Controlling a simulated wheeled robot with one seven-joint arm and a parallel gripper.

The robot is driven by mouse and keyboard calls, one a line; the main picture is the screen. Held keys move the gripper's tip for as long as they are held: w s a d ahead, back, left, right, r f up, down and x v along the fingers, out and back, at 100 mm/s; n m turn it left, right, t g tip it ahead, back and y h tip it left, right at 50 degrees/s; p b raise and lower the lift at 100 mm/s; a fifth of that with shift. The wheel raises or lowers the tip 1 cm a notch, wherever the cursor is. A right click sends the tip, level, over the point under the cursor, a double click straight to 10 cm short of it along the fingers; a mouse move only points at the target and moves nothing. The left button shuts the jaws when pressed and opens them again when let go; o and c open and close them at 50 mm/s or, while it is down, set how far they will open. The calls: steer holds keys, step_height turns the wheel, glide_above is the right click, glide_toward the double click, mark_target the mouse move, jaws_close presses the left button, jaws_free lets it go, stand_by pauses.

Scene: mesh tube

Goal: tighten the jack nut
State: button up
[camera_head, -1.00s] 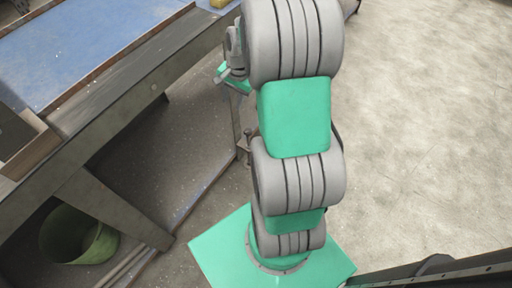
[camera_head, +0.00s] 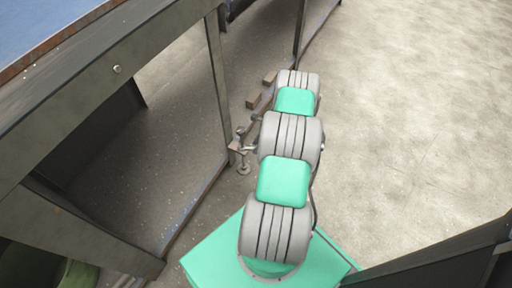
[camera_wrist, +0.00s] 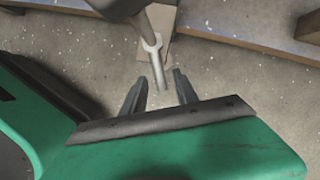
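In the wrist view my gripper (camera_wrist: 160,82) is open, its two dark fingers apart. A slim grey metal piece with a forked, wrench-like end (camera_wrist: 151,42) stands in front of it. Its narrow shaft (camera_wrist: 158,72) reaches down toward the gap between the fingertips; I cannot tell whether it touches them. In the head view a small jack-like fitting with a round foot (camera_head: 243,169) is by the table leg, left of my arm. The jack nut cannot be made out clearly. My gripper is mostly hidden by my arm there.
The table leg (camera_head: 218,85) and a low floor-level rail (camera_head: 195,205) are left of my arm. Small wooden blocks (camera_head: 253,101) lie beyond it. A green bucket (camera_head: 80,275) is under the table. Open floor (camera_head: 400,130) lies to the right.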

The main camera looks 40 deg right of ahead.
steer(key=shift+w+f, duration=0.1)
steer(key=shift+f, duration=0.05)
steer(key=shift+c, duration=0.6)
steer(key=shift+a, duration=0.1)
jaws_close()
stand_by(0.7)
